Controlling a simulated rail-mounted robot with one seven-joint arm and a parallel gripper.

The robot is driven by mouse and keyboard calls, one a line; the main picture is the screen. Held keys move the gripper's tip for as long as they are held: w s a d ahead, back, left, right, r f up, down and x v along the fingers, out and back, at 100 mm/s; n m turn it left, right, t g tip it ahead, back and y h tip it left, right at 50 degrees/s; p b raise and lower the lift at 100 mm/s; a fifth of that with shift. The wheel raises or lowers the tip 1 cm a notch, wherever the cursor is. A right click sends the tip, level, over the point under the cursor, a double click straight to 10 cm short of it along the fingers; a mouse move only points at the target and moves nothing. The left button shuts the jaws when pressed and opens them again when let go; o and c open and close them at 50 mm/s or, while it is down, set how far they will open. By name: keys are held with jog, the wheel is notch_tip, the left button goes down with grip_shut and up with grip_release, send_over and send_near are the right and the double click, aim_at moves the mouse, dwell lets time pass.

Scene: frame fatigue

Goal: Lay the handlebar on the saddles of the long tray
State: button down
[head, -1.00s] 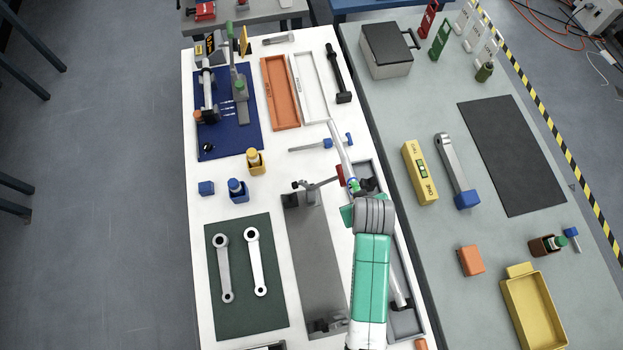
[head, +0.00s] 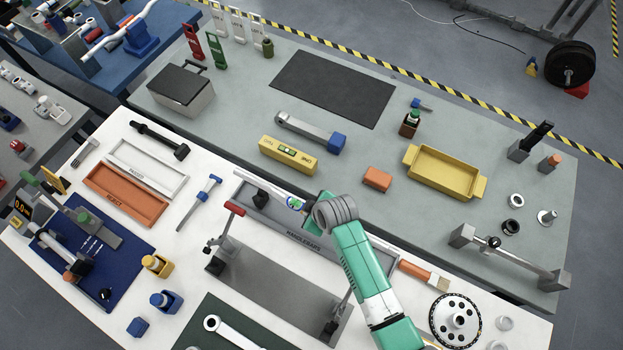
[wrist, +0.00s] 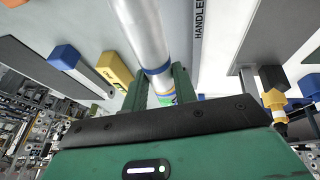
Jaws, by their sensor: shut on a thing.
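The handlebar (head: 268,185) is a silver tube with a blue band and a green-and-blue mark. My gripper (head: 300,203) is shut on it at that mark. In the wrist view the tube (wrist: 143,35) passes between the two green fingers (wrist: 160,88). In the head view it slants up-left over the back edge of the long grey tray (head: 285,225), labelled HANDLEBARS. A dark block (head: 262,198), perhaps a saddle, shows in the tray's left end. My gripper and arm hide the tray's middle and other saddles. I cannot tell whether the tube touches the tray.
A grey fixture plate (head: 268,272) with a red-handled clamp (head: 234,209) stands in front of the tray. A yellow level (head: 288,154) and an orange block (head: 377,179) lie behind it. An orange-handled brush (head: 422,273) and a chainring (head: 455,320) lie to the right.

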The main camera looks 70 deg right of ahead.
jog(key=shift+f+b, duration=2.95)
jog(key=shift+f, duration=1.3)
jog(key=shift+f+b, duration=0.45)
jog(key=shift+f, duration=0.15)
jog(key=c, duration=1)
grip_release()
jog(key=shift+c, duration=0.2)
jog(key=v, duration=0.7)
jog(key=shift+a+r+p, duration=0.15)
jog(key=shift+r+p, duration=0.15)
jog(key=shift+r, duration=0.1)
jog(key=shift+s, duration=0.1)
